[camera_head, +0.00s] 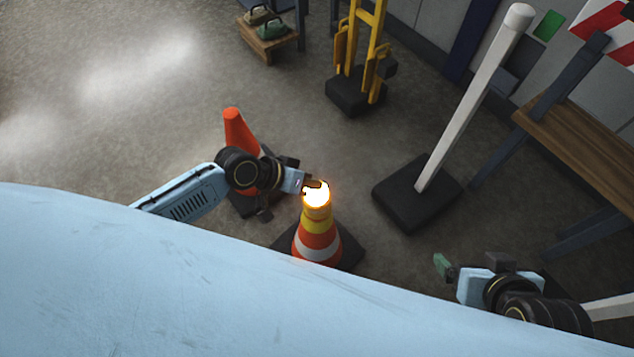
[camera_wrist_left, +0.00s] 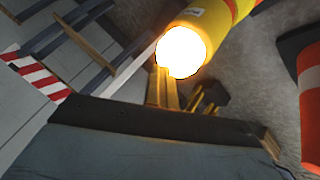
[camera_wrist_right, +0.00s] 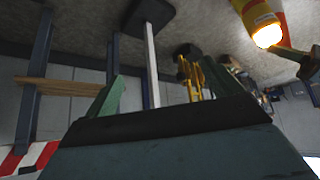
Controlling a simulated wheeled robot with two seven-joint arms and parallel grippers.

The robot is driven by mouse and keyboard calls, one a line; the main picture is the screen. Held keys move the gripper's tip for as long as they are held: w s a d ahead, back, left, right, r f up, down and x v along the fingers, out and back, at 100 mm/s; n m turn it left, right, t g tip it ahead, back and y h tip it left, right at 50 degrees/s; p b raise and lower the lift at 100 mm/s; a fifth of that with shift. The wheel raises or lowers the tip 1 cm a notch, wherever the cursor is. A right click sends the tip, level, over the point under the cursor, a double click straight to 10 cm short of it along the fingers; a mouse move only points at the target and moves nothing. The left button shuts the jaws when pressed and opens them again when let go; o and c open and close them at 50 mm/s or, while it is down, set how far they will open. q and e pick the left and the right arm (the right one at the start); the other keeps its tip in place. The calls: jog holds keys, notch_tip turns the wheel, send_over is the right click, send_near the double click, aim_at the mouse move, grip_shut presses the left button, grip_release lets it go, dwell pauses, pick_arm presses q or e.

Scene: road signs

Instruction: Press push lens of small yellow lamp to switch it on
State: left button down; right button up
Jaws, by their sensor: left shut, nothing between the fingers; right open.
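The small yellow lamp (camera_head: 317,213) stands on top of an orange and white cone (camera_head: 317,248). Its lens (camera_head: 316,194) glows bright white-yellow. My left gripper (camera_head: 307,187) is shut and empty, with its tips right at the lens. In the left wrist view the shut fingers (camera_wrist_left: 163,88) reach the edge of the glowing lens (camera_wrist_left: 181,52); I cannot tell if they touch. My right gripper (camera_head: 445,266) is open and empty at the lower right, well away from the lamp. The glowing lamp also shows in the right wrist view (camera_wrist_right: 266,32).
A second orange cone (camera_head: 236,128) stands behind my left wrist. A white post on a black base (camera_head: 405,205) stands to the right. A yellow frame (camera_head: 350,50) is at the back, and a wooden bench (camera_head: 580,135) at the right. The floor at the left is clear.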

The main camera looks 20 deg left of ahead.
aim_at(310, 190)
pick_arm(q)
jog(key=shift+s+a+p, duration=0.2)
jog(key=shift+s+p, duration=0.15)
jog(key=shift+p, duration=0.1)
jog(key=shift+w+r+p, duration=0.1)
jog(key=shift+r+p, duration=0.25)
jog(key=shift+r, duration=0.25)
jog(key=shift+w+d+r+p, duration=0.1)
jog(key=shift+w+r+p, duration=0.05)
jog(key=shift+r+p, duration=1.35)
pick_arm(e)
jog(key=s+d+f+g, duration=0.2)
jog(key=f, duration=0.3)
jog(key=s+d+f+g+h, duration=0.1)
jog(key=s+d+f+g, duration=0.1)
jog(key=f, duration=0.3)
jog(key=shift+s+d+f+h, duration=0.3)
jog(key=shift+s+d, duration=0.05)
jog(key=shift+d, duration=0.05)
